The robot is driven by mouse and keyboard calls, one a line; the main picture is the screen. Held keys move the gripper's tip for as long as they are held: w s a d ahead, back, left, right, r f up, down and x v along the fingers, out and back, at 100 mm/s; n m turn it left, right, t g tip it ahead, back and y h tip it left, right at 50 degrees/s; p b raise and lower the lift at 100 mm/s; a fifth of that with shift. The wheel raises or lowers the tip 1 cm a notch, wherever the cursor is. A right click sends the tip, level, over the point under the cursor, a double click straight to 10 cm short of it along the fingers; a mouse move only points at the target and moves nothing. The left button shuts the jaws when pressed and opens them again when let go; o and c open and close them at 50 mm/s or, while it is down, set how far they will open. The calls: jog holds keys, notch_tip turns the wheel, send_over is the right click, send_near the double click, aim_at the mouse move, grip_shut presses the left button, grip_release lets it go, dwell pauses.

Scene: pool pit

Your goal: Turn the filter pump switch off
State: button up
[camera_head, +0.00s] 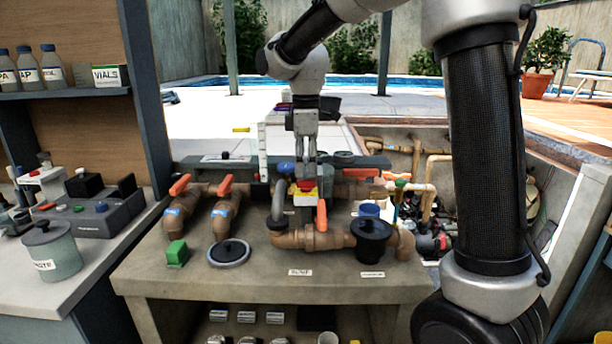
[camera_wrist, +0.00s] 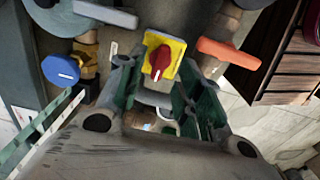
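The switch is a red rotary knob (camera_head: 306,185) on a yellow plate (camera_head: 304,197), set among the brown pipes at the middle of the bench. In the wrist view the red knob (camera_wrist: 160,60) shows close up, its grip slightly tilted on the yellow plate (camera_wrist: 176,49). My gripper (camera_head: 305,158) points down just above the switch in the head view. In the wrist view my gripper (camera_wrist: 160,82) has its two fingers spread apart, with nothing held between them. The knob is just beyond the fingertips, roughly centred between them. Contact cannot be told.
An orange valve handle (camera_head: 321,215) stands close to the switch, and a blue round handle (camera_head: 286,168) is at its left. Two orange-handled valves (camera_head: 180,184) (camera_head: 225,185) stand further left.

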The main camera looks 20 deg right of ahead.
aim_at(309, 188)
notch_tip(309, 188, up, 9)
jog(key=shift+f, duration=0.2)
dwell(0.3)
jog(key=s+d+f+m+t, duration=0.1)
jog(key=s+d+f+m, duration=0.1)
jog(key=s+d+m, duration=0.3)
jog(key=s+d+f+m+t, duration=0.2)
jog(key=s+d+m, duration=0.2)
jog(key=s, duration=0.8)
jog(key=s+d+f+m+t, duration=0.1)
jog(key=s+d+f+m, duration=0.2)
jog(key=s, duration=0.6)
jog(key=d+m, duration=0.2)
jog(key=shift+s+d+m, duration=0.3)
jog(key=shift+s+d, duration=0.05)
